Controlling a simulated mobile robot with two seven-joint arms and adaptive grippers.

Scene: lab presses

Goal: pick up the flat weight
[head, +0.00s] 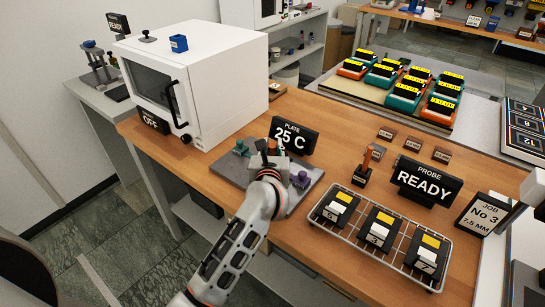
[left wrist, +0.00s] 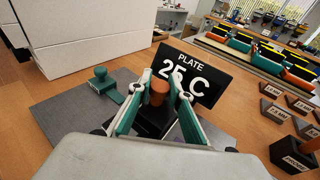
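My left gripper (head: 272,150) is over the grey plate (head: 229,167) by the "PLATE 25 C" sign (head: 294,138). In the left wrist view its two teal fingers (left wrist: 161,80) stand on either side of an orange-brown knob (left wrist: 158,93) on a dark block (left wrist: 153,122). The fingers look open, with a narrow gap at the knob. A green knobbed piece (head: 241,147) and a purple piece (head: 301,180) also sit on the plate. I cannot tell from labels which piece is the flat weight. My right gripper is not clearly in view.
A white oven (head: 225,85) marked OFF stands behind left. A wire rack (head: 345,231) with numbered black blocks lies in front right. A small orange-handled tool (head: 366,165), the READY sign (head: 428,181) and a job card (head: 485,218) stand right of the plate.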

